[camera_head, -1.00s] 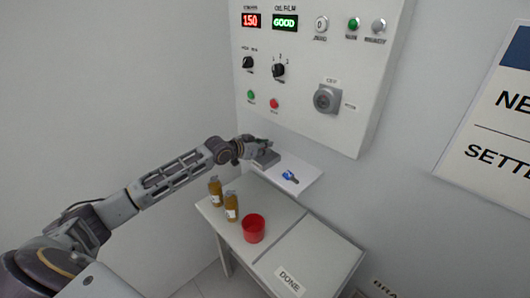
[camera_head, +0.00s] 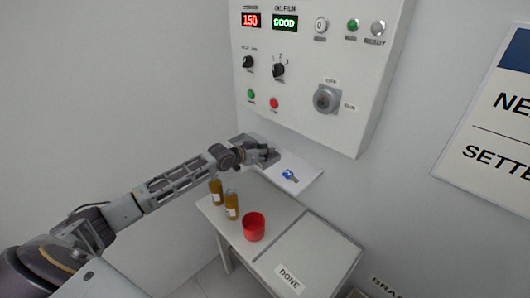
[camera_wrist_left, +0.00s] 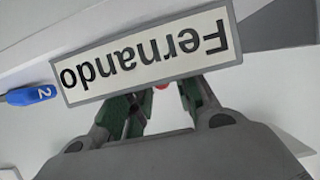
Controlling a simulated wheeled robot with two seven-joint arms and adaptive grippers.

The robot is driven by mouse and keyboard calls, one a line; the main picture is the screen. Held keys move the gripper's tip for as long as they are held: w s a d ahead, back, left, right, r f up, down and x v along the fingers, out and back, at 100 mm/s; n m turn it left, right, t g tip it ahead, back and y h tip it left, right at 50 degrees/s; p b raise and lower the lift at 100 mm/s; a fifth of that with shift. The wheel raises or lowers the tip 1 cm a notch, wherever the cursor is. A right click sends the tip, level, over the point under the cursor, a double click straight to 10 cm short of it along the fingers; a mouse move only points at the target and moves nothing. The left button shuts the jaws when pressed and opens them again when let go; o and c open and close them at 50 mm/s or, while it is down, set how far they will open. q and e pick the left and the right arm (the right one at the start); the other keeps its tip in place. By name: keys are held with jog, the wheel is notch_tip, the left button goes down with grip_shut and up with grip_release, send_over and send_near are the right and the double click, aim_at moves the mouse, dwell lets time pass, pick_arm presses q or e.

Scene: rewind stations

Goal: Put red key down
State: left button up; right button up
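In the left wrist view a small red bit (camera_wrist_left: 161,86), probably part of the red key, shows at the lower edge of a "Fernando" nameplate (camera_wrist_left: 150,55). The rest of it is hidden. My left gripper (camera_wrist_left: 163,103) has its green-padded fingers apart on either side of the red bit, with a gap between them. In the head view my left gripper (camera_head: 268,155) is over the left part of a small white shelf (camera_head: 306,172) under the panel. The red key cannot be made out there. My right gripper is not in view.
A blue key tagged 2 (camera_head: 289,175) lies on the shelf, right of the gripper. It also shows in the wrist view (camera_wrist_left: 30,95). Below are two amber bottles (camera_head: 231,205), a red cup (camera_head: 254,227) and a "DONE" area (camera_head: 315,258). The control panel (camera_head: 300,75) rises above.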

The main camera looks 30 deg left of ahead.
pick_arm(q)
jog(key=shift+r, duration=0.2)
dwell(0.3)
jog(key=shift+b+v, duration=0.4)
jog(key=shift+v, duration=5.5)
